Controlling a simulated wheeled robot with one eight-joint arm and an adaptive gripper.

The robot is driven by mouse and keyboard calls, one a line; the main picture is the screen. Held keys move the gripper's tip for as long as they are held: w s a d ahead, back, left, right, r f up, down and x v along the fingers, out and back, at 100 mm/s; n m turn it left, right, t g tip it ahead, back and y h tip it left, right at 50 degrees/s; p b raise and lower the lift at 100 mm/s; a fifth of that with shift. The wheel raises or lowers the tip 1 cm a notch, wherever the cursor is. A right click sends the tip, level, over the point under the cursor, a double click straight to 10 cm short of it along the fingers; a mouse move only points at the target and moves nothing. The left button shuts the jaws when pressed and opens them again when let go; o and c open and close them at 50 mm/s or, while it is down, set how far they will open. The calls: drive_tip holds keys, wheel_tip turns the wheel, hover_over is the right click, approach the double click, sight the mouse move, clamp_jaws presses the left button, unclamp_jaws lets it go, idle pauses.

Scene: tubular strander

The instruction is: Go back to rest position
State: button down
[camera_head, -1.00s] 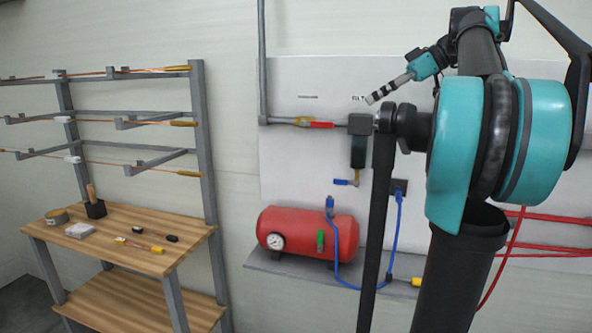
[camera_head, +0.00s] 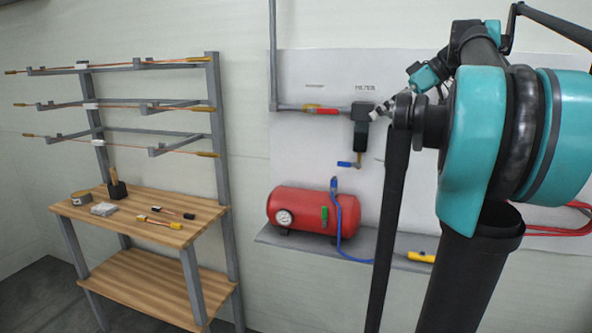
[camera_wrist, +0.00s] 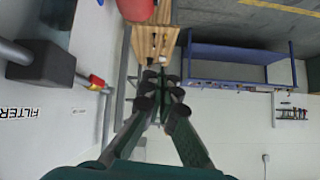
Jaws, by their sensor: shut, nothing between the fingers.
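My gripper (camera_wrist: 161,80) shows in the wrist view with its dark fingers brought together and nothing held between them. It is in the air beside the wall panel, with the dark filter block (camera_wrist: 40,66) on the left of that view. In the head view my arm fills the right side. My wrist reaches left from the top of the arm, and a black-and-white striped end part shows near the filter (camera_head: 360,135), partly hidden behind my arm. I cannot make out the fingers there.
A red air tank (camera_head: 312,211) with a gauge sits on a grey shelf (camera_head: 290,240) below the filter. A wooden workbench (camera_head: 150,233) with racks of rods stands at left. A blue table frame (camera_wrist: 225,52) shows in the wrist view. The floor (camera_head: 35,290) at lower left is clear.

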wheel_tip(320, 180, down, 16)
drive_tip(key=s+a+m+h, duration=0.1)
drive_tip(key=a+m+h, duration=0.1)
drive_tip(key=m+h, duration=0.15)
drive_tip(key=s+f+m+h, duration=0.2)
drive_tip(key=s+f, duration=0.3)
drive_tip(key=f, duration=0.6)
drive_tip(key=s+f+m+h, duration=0.2)
drive_tip(key=s+f+m, duration=0.2)
drive_tip(key=f, duration=0.7)
drive_tip(key=s+f+m+t+h, duration=0.1)
drive_tip(key=s+f+m+h, duration=0.1)
drive_tip(key=s+f, duration=0.6)
wheel_tip(320, 180, down, 4)
drive_tip(key=shift+s+a+m, duration=0.15)
drive_tip(key=shift+a+m, duration=0.2)
drive_tip(key=shift+m, duration=0.3)
